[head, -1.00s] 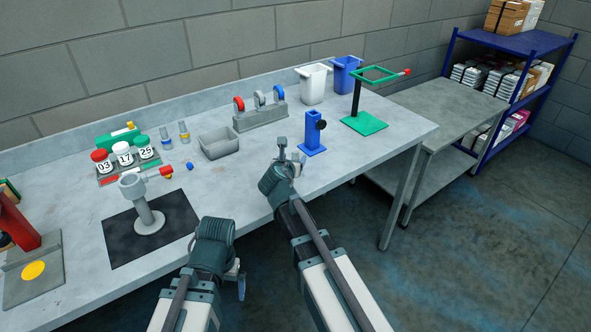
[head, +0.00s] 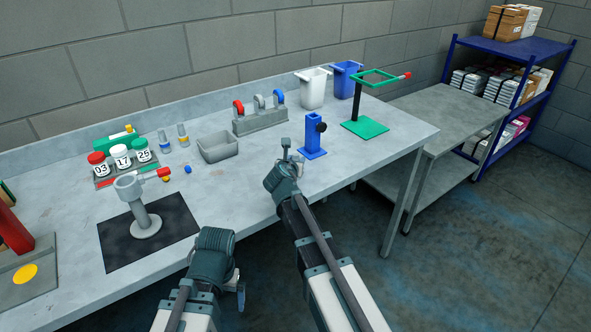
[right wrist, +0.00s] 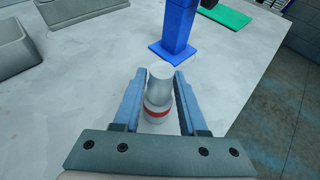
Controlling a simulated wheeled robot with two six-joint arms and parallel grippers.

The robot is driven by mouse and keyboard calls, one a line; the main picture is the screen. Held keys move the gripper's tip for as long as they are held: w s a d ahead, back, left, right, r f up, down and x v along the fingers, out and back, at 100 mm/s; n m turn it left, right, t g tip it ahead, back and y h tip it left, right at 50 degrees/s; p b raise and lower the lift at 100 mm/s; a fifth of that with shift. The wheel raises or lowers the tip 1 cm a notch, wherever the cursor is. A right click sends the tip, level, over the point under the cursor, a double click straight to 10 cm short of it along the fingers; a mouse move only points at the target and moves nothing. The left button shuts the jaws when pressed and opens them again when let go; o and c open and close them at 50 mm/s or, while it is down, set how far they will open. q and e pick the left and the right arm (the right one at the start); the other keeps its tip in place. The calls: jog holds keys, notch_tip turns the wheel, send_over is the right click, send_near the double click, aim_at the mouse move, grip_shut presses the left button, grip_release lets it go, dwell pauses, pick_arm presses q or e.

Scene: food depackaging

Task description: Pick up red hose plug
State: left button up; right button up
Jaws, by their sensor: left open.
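The hose plug (right wrist: 158,113), a grey stepped cylinder with a red band near its lower end, is between the fingers of my right gripper (right wrist: 160,86). In the head view my right gripper (head: 286,157) is over the front part of the bench, left of the blue stand, and the small grey plug is hard to make out there. My left gripper (head: 240,288) hangs in front of the bench edge, open and empty, its fingers mostly hidden by the wrist.
A blue stand (head: 313,138) is just beyond my right gripper, with a green-based frame (head: 365,125) to its right. A grey rack (head: 261,119) with red, grey and blue loops and a grey bin (head: 218,147) stand behind. The bench front between my arms is clear.

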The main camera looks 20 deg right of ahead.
aim_at(295, 155)
grip_shut()
jog(key=shift+r, duration=0.15)
jog(key=shift+r+p, duration=0.6)
jog(key=shift+p, duration=0.2)
jog(key=r+p, duration=0.2)
jog(key=shift+s+a+r+p, duration=0.1)
jog(key=shift+s+r+p, duration=0.15)
jog(key=shift+r+p, duration=0.05)
jog(key=s+a, duration=0.7)
jog(key=s, duration=0.6)
jog(key=shift+s+a+r+p, duration=0.15)
jog(key=shift+s+r+p, duration=0.2)
jog(key=shift+r+p, duration=0.1)
